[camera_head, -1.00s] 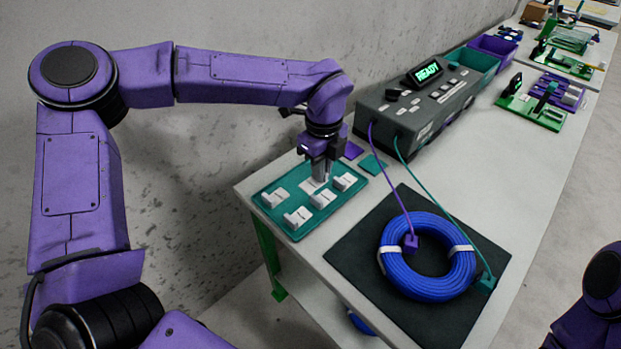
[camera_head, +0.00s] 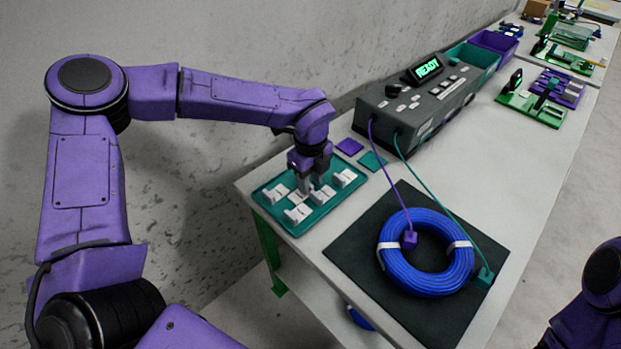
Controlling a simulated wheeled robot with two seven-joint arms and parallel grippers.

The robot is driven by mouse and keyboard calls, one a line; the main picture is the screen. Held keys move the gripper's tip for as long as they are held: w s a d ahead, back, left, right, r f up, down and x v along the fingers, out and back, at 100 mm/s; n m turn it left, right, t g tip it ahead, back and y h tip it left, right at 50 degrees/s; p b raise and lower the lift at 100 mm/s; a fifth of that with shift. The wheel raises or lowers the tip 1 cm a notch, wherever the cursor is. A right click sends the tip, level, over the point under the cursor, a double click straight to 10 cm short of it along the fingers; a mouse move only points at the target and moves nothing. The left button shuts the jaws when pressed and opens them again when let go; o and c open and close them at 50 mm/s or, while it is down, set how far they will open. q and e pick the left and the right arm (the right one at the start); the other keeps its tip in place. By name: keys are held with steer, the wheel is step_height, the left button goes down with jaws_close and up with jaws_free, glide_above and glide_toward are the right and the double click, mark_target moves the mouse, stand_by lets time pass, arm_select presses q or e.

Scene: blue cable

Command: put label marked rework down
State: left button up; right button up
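Several small white labels with raised tabs, such as one at the tray's front (camera_head: 298,214) and one at its right (camera_head: 345,178), stand on a teal tray (camera_head: 300,229) at the table's left end. Their markings are too small to read, so I cannot tell which says rework. My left gripper (camera_head: 312,187) points down over the middle of the tray, its fingertips low among the labels. Its fingers hide part of the tray, and I cannot tell whether a label is between them. My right gripper is out of view.
A blue cable coil (camera_head: 427,278) lies on a dark mat (camera_head: 357,251), with purple and teal leads running to a grey tester (camera_head: 420,105) reading READY. Flat purple (camera_head: 349,146) and teal (camera_head: 373,161) squares lie beside the tray. Bins (camera_head: 473,57) stand behind the tester.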

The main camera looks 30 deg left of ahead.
arm_select(q)
step_height(320, 180, up, 12)
steer(key=shift+r, duration=0.15)
stand_by(0.3)
